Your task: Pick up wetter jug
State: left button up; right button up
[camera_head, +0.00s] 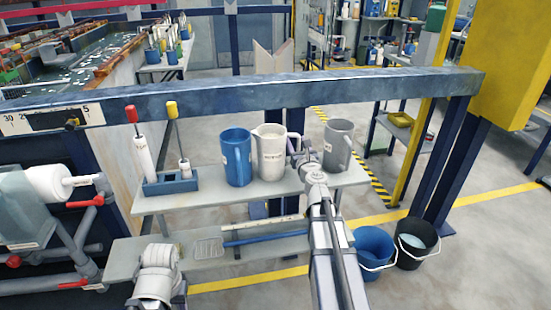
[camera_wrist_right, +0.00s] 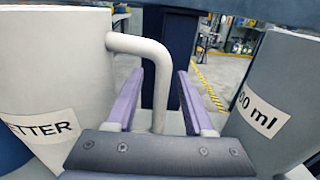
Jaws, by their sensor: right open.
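The wetter jug (camera_head: 269,153) is cream-white and stands upright on the shelf between a blue jug and a grey jug. In the right wrist view the wetter jug (camera_wrist_right: 55,70) fills the left side, with part of its label reading "TTER". Its handle (camera_wrist_right: 158,85) runs down between the two purple fingers of my right gripper (camera_wrist_right: 159,95). The right gripper is open, with a gap visible on both sides of the handle. In the head view my right gripper (camera_head: 297,150) is beside the jug's right side, at the handle. My left gripper is out of view.
The blue jug (camera_head: 237,157) stands just left. The grey jug (camera_head: 337,144) stands close on the right, also near the gripper in the wrist view (camera_wrist_right: 270,95). A blue beam (camera_head: 240,90) crosses above the shelf (camera_head: 215,200). Buckets (camera_head: 372,250) stand on the floor at right.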

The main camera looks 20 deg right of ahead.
jog(key=shift+w+d, duration=0.1)
jog(key=shift+w, duration=0.3)
jog(key=shift+s, duration=0.1)
grip_shut()
dwell(1.0)
